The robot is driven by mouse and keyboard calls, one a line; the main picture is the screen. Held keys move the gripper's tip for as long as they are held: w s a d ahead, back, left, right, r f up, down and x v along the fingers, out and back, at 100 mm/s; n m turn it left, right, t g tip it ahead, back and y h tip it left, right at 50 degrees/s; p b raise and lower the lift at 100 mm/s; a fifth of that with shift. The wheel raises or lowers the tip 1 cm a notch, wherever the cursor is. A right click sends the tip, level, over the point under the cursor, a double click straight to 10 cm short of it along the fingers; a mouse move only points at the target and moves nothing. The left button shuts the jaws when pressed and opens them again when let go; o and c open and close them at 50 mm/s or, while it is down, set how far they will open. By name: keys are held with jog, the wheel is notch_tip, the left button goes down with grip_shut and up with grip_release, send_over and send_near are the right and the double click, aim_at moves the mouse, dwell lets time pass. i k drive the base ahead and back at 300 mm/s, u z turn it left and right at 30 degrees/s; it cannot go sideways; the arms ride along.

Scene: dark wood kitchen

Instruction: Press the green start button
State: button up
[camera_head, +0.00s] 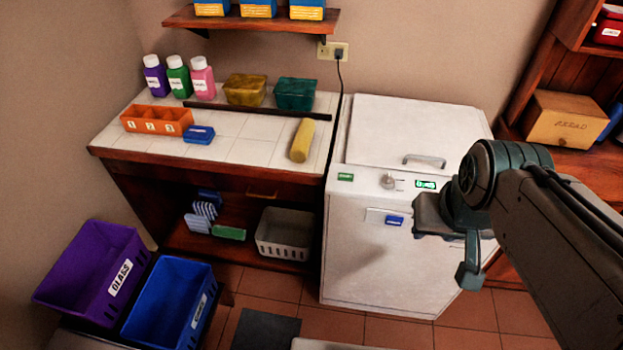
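The green start button (345,177) is a small green rectangle with pale marks, at the left end of the white machine's front control strip. The white top-loading machine (352,265) stands right of the tiled counter, and its lid (405,130) with a metal handle is down. My gripper (446,262) is in front of the right part of the machine, to the right of and lower in the picture than the button. It appears apart from the button. I see one finger clearly, and whether the fingers are apart is unclear. Nothing shows in it.
A round knob (388,182) and a lit green display (426,184) share the control strip. A blue label (395,221) is on the front. Bottles (178,77) and boxes stand on the counter (240,125). Purple (85,262) and blue (165,300) bins are lower left.

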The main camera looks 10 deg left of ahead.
aim_at(345, 177)
jog(key=u, duration=0.4)
jog(key=i, duration=0.5)
jog(key=z, duration=0.75)
jog(key=k, duration=1.3)
jog(key=u, duration=0.75)
jog(key=i, duration=1.2)
jog(key=z, duration=0.45)
